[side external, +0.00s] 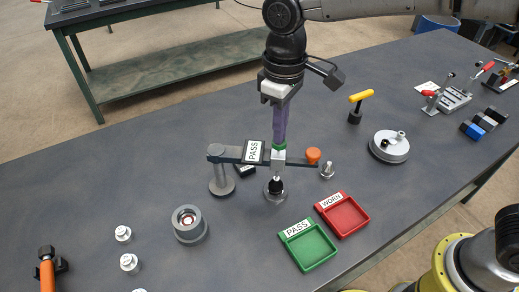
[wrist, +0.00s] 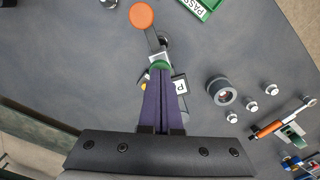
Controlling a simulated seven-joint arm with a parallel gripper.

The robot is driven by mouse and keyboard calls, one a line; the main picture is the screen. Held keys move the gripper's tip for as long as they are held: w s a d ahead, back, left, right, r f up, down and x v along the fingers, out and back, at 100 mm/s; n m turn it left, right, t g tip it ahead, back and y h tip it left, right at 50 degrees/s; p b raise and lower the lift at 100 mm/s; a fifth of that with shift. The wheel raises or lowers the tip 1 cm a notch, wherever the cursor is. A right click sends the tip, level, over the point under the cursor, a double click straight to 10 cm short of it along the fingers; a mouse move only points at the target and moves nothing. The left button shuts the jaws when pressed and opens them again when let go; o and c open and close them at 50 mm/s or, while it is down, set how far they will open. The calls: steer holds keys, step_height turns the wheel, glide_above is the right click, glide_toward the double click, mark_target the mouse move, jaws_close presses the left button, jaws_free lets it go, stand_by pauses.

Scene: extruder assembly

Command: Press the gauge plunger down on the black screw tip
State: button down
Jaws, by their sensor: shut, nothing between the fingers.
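An orange knob (side external: 313,155) is at the arm's right end and also shows in the wrist view (wrist: 141,16). The green-topped plunger (side external: 279,147) passes through a pale block on the arm. Below it the black screw tip (side external: 276,184) stands upright on a round grey base (side external: 275,197). My gripper (side external: 279,141), with long purple fingers, is shut and points down at the plunger's green top, apparently touching it.
A green PASS tray (side external: 317,256) and a red WORN tray (side external: 352,220) lie in front. A grey ring fixture (side external: 190,230) and several metal pieces stand left. A round silver fixture (side external: 389,151) is right.

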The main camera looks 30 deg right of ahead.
steer(key=shift+f, duration=0.1)
step_height(320, 180, up, 10)
stand_by(1.3)
stand_by(0.3)
steer(key=s+d+r+m+t, duration=0.2)
steer(key=s+d+r, duration=0.25)
steer(key=d, duration=0.45)
steer(key=s+d+r+m+t, duration=0.1)
steer(key=s+d+r+m, duration=0.15)
steer(key=s+d, duration=0.45)
steer(key=s+d+f+m+t, duration=0.1)
steer(key=s+d+f+t, duration=0.1)
steer(key=s+d+f, duration=0.6)
step_height(320, 180, down, 5)
steer(key=s, duration=0.2)
steer(key=shift+s+d+f+t, duration=0.2)
steer(key=shift+s+t, duration=0.1)
